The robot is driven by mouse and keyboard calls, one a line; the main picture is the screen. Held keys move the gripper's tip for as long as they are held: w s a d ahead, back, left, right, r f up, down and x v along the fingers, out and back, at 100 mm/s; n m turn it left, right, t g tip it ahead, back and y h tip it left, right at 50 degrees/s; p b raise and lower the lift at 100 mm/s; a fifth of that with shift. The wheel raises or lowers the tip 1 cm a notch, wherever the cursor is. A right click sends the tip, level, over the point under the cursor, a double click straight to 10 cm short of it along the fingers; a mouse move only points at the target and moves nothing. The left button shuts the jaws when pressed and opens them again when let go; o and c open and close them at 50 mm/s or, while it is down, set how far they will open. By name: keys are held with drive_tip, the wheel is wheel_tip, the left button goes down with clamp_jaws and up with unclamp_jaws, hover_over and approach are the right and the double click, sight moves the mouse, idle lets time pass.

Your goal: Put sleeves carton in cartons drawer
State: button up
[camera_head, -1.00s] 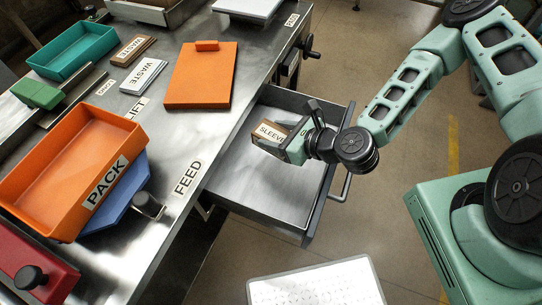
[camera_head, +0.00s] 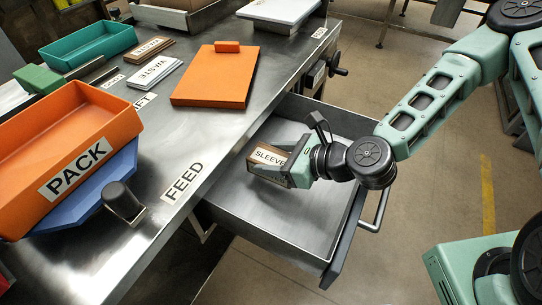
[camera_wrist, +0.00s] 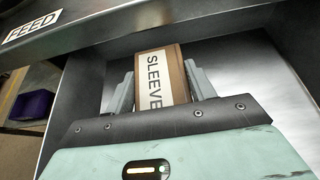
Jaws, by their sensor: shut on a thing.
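The sleeves carton (camera_head: 270,158), a small brown box with a white "SLEEVE" label, is held by my gripper (camera_head: 284,166) over the open drawer (camera_head: 265,216). In the wrist view the carton (camera_wrist: 160,75) sits between the two fingers of my gripper (camera_wrist: 162,82), which is shut on it. The drawer is a grey metal tray pulled out from under the bench, and its interior (camera_wrist: 255,70) looks bare around the carton. I cannot tell whether the carton's underside touches the drawer floor.
The steel bench (camera_head: 215,130) edge with the FEED label (camera_head: 184,182) runs beside the drawer. The drawer handle (camera_head: 376,212) sticks out at the right. On the bench are an orange PACK tray (camera_head: 60,150), an orange board (camera_head: 216,80) and a teal tray (camera_head: 88,45).

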drive_tip(key=w+f, duration=0.1)
drive_tip(key=w, duration=0.1)
drive_tip(key=w+f, duration=0.1)
drive_tip(key=w, duration=0.1)
drive_tip(key=w+f, duration=0.1)
drive_tip(key=w, duration=0.1)
drive_tip(key=w+f, duration=0.2)
drive_tip(key=shift+w, duration=0.35)
drive_tip(key=o, duration=1)
drive_tip(key=shift+o, duration=0.2)
drive_tip(key=shift+d, duration=0.1)
drive_tip(key=v, duration=1.2)
